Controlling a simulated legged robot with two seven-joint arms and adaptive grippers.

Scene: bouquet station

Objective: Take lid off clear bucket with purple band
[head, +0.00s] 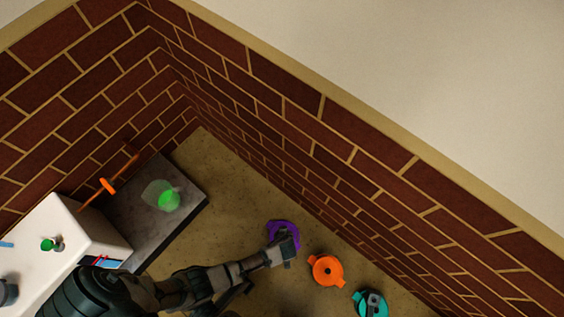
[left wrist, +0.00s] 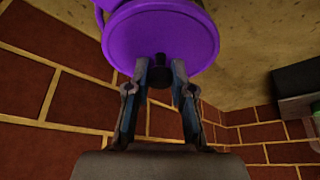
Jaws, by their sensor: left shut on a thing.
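A round purple lid (left wrist: 190,25) with a dark knob (left wrist: 160,70) fills the top of the left wrist view. In the head view the purple piece (head: 276,228) shows beside the wall, partly covered by my left gripper (head: 287,248). My left gripper, which also shows in the left wrist view (left wrist: 160,72), is shut on the knob of the lid. The clear bucket's body is hidden, and I cannot tell whether the lid rests on it or is raised. My right gripper is not in view.
An orange round lidded piece (head: 324,277) and a teal one (head: 378,299) stand to the right along the brick wall (head: 310,165). A dark slab (head: 190,218) with a green clear container (head: 168,201) and a white block (head: 95,230) are at the left. Speckled floor (head: 235,185) between is clear.

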